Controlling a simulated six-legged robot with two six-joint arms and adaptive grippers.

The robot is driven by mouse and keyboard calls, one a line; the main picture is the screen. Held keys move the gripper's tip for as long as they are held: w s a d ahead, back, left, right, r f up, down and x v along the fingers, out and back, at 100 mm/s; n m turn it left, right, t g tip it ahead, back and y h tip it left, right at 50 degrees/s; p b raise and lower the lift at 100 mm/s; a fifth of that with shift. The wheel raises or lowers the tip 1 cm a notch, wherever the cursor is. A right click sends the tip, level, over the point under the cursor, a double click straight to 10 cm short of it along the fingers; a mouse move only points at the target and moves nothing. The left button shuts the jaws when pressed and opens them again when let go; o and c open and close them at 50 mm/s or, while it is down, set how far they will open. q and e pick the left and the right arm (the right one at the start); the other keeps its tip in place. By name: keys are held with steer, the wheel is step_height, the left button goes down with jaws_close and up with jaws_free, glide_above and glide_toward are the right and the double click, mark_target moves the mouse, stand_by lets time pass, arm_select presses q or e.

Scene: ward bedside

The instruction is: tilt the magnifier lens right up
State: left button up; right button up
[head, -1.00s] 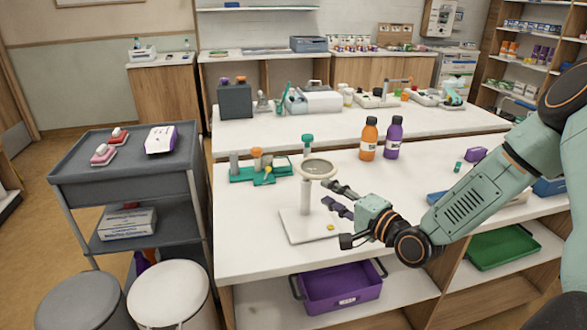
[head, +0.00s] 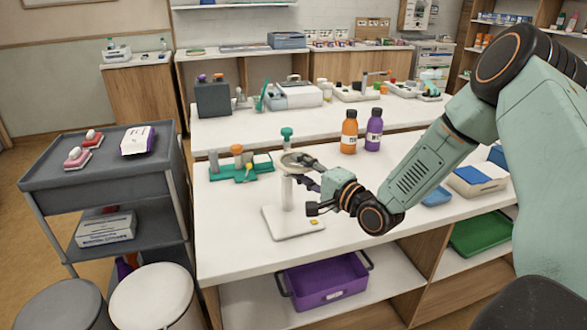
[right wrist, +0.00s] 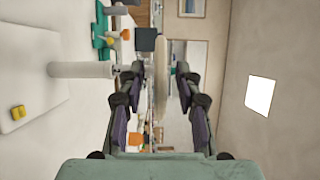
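The magnifier stands on the near white counter, with a white base plate (head: 283,224), an upright post (head: 287,193) and a round lens (head: 288,161) on top. The lens looks nearly flat in the head view. In the right wrist view the lens (right wrist: 161,80) is edge-on between the two fingers, and the post (right wrist: 83,70) comes in from the left. My right gripper (head: 304,171) is open at the lens's right side; its fingers (right wrist: 160,85) are apart. Contact with the rim cannot be told. My left gripper is out of view.
A green rack (head: 241,170) stands behind and left of the magnifier. An orange bottle (head: 349,135) and a purple bottle (head: 374,133) stand behind my right gripper. A purple bin (head: 325,284) is on the shelf below. The counter left of the base is clear.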

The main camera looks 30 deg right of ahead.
steer(key=shift+w+a, duration=0.2)
steer(key=shift+w, duration=0.3)
steer(key=shift+w+a, duration=0.2)
steer(key=shift+w, duration=0.25)
steer(key=shift+w+d, duration=0.1)
steer(key=shift+w, duration=0.25)
steer(key=shift+c, duration=0.3)
steer(key=shift+c, duration=0.9)
jaws_close()
